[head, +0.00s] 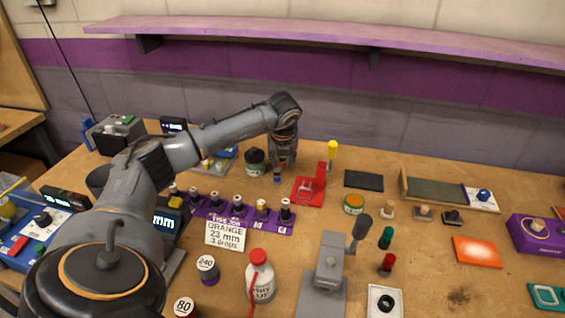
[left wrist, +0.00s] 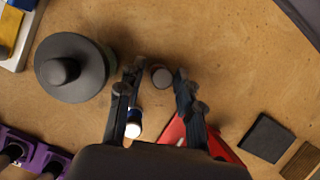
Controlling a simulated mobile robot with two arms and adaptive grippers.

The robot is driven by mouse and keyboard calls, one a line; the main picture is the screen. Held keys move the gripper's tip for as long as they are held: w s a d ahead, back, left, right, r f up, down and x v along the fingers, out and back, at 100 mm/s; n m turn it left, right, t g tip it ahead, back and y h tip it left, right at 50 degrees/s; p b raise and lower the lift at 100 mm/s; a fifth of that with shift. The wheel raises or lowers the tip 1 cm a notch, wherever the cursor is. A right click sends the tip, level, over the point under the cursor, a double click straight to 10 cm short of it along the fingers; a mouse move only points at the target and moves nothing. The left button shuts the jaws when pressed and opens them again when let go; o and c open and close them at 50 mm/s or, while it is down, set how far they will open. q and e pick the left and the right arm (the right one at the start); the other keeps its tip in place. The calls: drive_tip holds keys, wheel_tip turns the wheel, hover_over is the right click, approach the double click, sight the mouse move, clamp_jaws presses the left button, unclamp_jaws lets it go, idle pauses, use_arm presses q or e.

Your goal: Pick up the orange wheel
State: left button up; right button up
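I cannot make out a clearly orange wheel in either view. My left gripper (head: 283,163) points down over the back middle of the table, between a dark jar and a red stand. In the left wrist view its fingers (left wrist: 160,73) are apart. A small round piece with a grey top (left wrist: 161,77) shows between the fingertips, with a gap on each side; its colour does not read as orange. A small blue and white piece (left wrist: 133,130) is beside the left finger; it also shows in the head view (head: 277,178). My right gripper is out of view.
The dark jar (head: 255,161) and red stand (head: 309,190) flank the gripper closely. A purple rack (head: 228,216) of several bottles stands in front, with a card reading "ORANGE 23 mm" (head: 226,234). An orange-lidded tin (head: 354,203) and black pad (head: 364,181) are to the right.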

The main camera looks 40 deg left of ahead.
use_arm(q)
clamp_jaws()
